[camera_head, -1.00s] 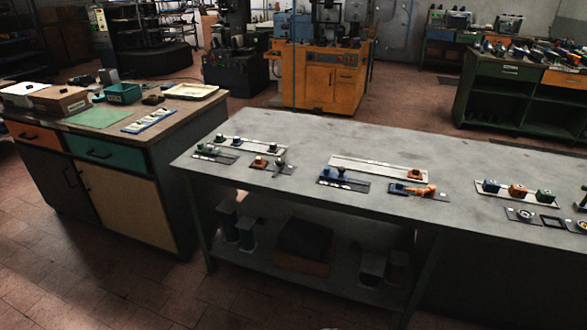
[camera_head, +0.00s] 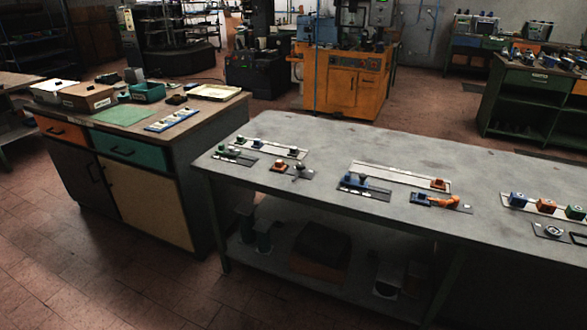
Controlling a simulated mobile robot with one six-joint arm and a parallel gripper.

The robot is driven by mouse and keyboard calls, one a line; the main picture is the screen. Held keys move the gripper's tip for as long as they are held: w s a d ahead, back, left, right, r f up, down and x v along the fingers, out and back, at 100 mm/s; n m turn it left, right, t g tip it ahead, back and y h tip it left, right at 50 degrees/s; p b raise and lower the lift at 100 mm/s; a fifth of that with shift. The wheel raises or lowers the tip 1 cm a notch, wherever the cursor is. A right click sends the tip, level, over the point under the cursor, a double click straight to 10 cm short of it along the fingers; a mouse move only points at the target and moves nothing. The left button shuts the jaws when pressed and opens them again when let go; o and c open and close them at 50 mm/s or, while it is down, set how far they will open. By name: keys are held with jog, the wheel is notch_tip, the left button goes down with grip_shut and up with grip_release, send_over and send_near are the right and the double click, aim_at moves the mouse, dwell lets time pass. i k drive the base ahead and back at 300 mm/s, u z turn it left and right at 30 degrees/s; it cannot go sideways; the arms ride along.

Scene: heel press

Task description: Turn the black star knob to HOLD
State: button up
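Several small control panels lie on the grey workbench (camera_head: 330,145), too small to read any labels. A small dark knob-like part (camera_head: 298,179) sits on a plate at the bench's left part, near an orange block (camera_head: 278,165). I cannot tell whether it is the black star knob, or where any knob points. A plate with blue parts (camera_head: 353,180) lies near the middle, and an orange handle-like part (camera_head: 443,201) lies right of it. My gripper is not in view.
A wooden-topped cabinet (camera_head: 140,180) with boxes and a green mat (camera_head: 122,115) stands left of the workbench. An orange machine (camera_head: 345,80) stands behind. A green shelf unit (camera_head: 525,105) is at the back right. Tiled floor is open at the front left.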

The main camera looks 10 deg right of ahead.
aim_at(300, 166)
jog(key=i, duration=0.85)
jog(key=z, duration=0.1)
jog(key=k, duration=0.5)
jog(key=u, duration=0.05)
